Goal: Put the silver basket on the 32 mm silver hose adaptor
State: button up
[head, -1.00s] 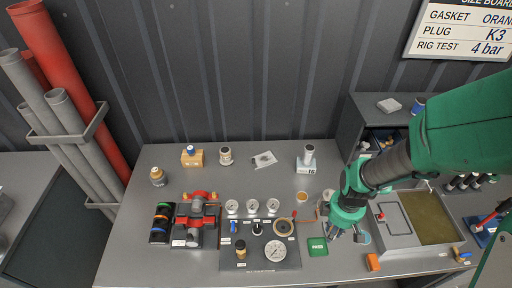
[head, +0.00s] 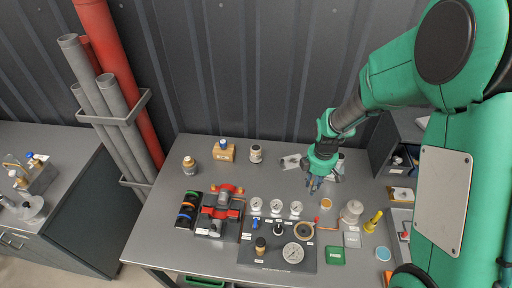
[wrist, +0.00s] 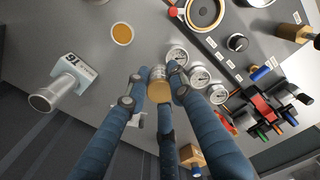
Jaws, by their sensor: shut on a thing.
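My gripper (head: 315,186) is above the table between the round gauges and the back wall. In the wrist view its three blue fingers close on a short round piece (wrist: 158,84) with a silver band and a tan end. I take it for the silver basket; the fingers hide part of it. A silver tube (wrist: 45,99) stands on a white block (wrist: 72,78) labelled 16, left of the fingers in the wrist view. A silver round fitting (head: 256,154) stands at the table's back. I read no 32 on either.
A gauge panel (head: 275,258) and a red valve assembly (head: 217,215) fill the front. A wooden block (head: 223,151) and a small bottle (head: 189,165) stand at the back left. A white jar (head: 351,211) and a yellow piece (head: 373,222) stand right. Bare table lies behind the gauges.

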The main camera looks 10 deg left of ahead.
jog(key=w+a+n, duration=0.1)
jog(key=w+a, duration=0.2)
jog(key=a, duration=0.3)
jog(key=w+a+n+p, duration=0.1)
jog(key=w+a+n, duration=0.1)
jog(key=w+a, duration=0.2)
jog(key=w+a+f+n+p, duration=0.1)
jog(key=w+a+n, duration=0.1)
jog(key=a, duration=0.7)
jog(key=shift+w+a, duration=0.15)
jog(key=shift+w, duration=0.6)
jog(key=p, duration=0.2)
send_over(256, 148)
jog(key=shift+w+f, duration=0.2)
jog(key=shift+f, duration=0.65)
jog(key=shift+f, duration=1.75)
jog(key=shift+f, duration=0.15)
